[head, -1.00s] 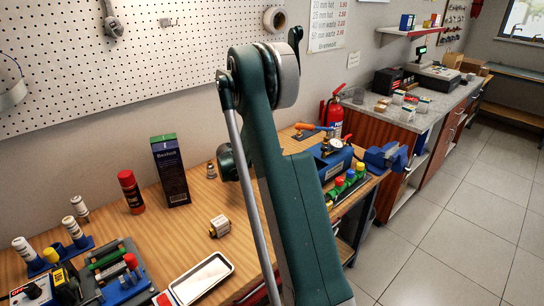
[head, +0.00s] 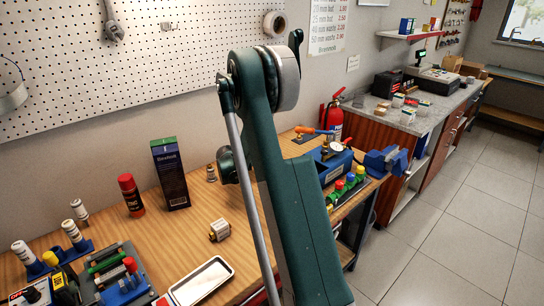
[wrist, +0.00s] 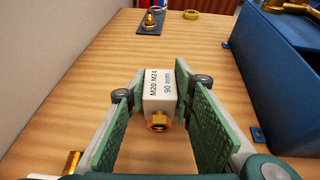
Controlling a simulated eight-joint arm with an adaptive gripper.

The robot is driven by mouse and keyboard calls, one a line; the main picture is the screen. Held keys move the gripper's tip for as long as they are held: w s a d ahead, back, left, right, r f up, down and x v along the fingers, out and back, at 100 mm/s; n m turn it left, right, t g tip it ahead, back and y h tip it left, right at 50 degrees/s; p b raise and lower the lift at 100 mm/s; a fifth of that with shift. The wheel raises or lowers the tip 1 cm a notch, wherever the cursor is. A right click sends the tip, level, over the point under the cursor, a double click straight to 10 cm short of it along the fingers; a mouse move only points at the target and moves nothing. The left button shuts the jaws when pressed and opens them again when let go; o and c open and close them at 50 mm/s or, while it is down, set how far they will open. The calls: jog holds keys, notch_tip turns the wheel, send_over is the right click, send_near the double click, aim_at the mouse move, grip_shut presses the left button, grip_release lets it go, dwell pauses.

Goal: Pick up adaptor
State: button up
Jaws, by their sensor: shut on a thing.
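My gripper (wrist: 158,98) shows in the wrist view, its two green pads on either side of a white block with a brass hex fitting on its near end, which I take for the adaptor (wrist: 158,84). The block is marked "M20 M24" and "90 mm". The jaws are shut on it, over the wooden bench; whether it touches the wood I cannot tell. In the head view my own arm hides the gripper and the held block. A similar white block with brass ends (head: 219,230) lies on the bench, left of my arm.
A blue box (wrist: 285,75) stands close on the right in the wrist view; a small plate with a brass fitting (wrist: 150,20) and a brass ring (wrist: 190,15) lie ahead. The head view shows a white tray (head: 203,281), a dark carton (head: 170,175) and a red can (head: 131,197).

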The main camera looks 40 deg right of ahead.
notch_tip(320, 180, up, 10)
jog(key=shift+f+p, duration=0.2)
jog(key=shift+p, duration=0.75)
jog(key=shift+s+a, duration=0.15)
jog(key=shift+a, duration=0.4)
jog(key=s+a+b, duration=0.1)
jog(key=s+a, duration=0.8)
jog(key=a, duration=0.3)
jog(key=s+a+m+g+b, duration=0.1)
jog(key=s+a, duration=0.8)
jog(key=a, duration=0.4)
jog(key=shift+s+a+r, duration=0.15)
jog(key=shift+a, duration=0.05)
jog(key=shift+f+b, duration=0.75)
jog(key=shift+f, duration=2.4)
